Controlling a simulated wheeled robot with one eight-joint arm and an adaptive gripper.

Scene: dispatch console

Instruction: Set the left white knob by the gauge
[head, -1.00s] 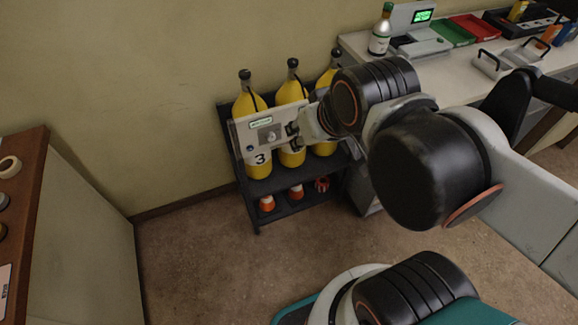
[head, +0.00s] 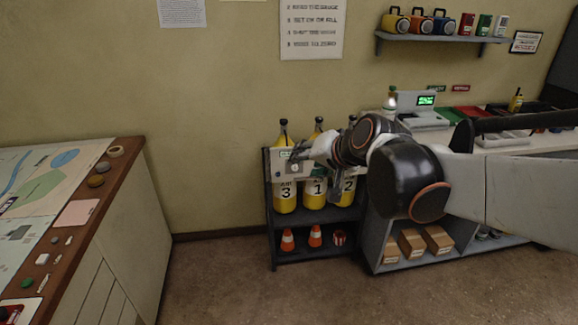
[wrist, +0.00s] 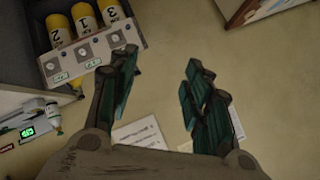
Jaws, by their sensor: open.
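A pale panel (head: 281,171) stands in front of the yellow cylinders. In the wrist view, which is upside down, the same panel (wrist: 72,62) carries three white knobs in a row, with small green-lit gauges by them. The left white knob, by cylinder 3, is the rightmost knob (wrist: 115,37) there. My gripper (wrist: 162,62) is open and empty, its fingers apart over bare wall. One finger overlaps the panel's end in the picture and seems to hide that knob's gauge. In the head view my gripper (head: 318,151) partly covers the panel; its fingertips are unclear.
A desk (head: 500,140) stands right, a map cabinet (head: 148,205) left. Floor between is clear.

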